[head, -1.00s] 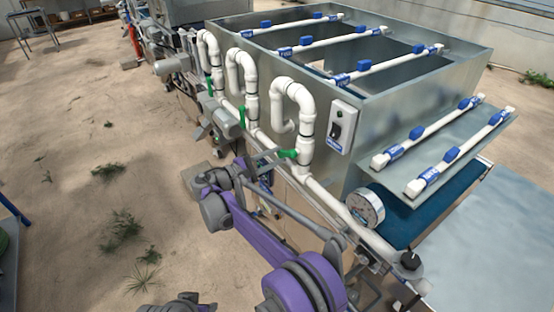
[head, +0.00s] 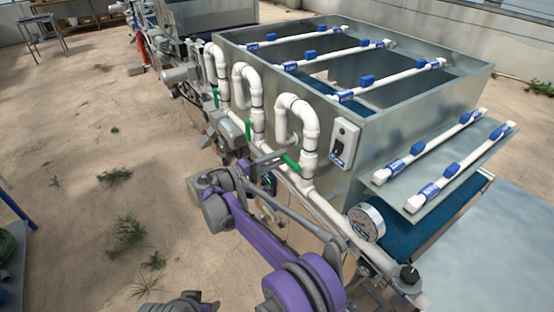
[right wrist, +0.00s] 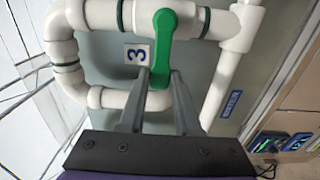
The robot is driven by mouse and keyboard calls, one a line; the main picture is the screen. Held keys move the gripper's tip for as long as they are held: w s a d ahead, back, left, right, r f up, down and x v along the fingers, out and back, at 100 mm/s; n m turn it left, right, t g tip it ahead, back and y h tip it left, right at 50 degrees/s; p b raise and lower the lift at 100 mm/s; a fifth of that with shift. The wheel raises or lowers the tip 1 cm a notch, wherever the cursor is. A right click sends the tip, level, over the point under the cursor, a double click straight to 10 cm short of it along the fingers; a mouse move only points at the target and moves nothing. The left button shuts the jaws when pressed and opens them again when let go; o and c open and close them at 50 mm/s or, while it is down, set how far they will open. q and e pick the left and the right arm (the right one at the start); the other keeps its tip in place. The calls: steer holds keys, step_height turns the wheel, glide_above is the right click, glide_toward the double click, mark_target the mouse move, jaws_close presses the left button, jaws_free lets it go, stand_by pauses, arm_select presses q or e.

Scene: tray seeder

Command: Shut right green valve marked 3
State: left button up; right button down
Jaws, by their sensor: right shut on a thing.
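The green valve handle (head: 290,162) sits on the nearest white pipe loop in the head view. In the right wrist view the green handle (right wrist: 161,50) lies crosswise to its white pipe, beside a plate marked 3 (right wrist: 137,54). My right gripper (right wrist: 159,82) is shut on the free end of the handle, one finger on each side. In the head view my right gripper (head: 270,161) reaches the handle from the left. My left gripper's fingers are not in view.
Two more green handles (head: 247,129) (head: 216,97) hang on the farther pipe loops. A switch box (head: 344,142) is fixed right of the gripped valve. A round gauge (head: 366,222) sits low on the near side. Open sandy floor lies left of the machine.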

stand_by(0.4)
steer(key=c, duration=0.6)
jaws_free()
steer(key=b+v, duration=0.1)
steer(key=v, duration=1)
steer(key=shift+w, duration=0.1)
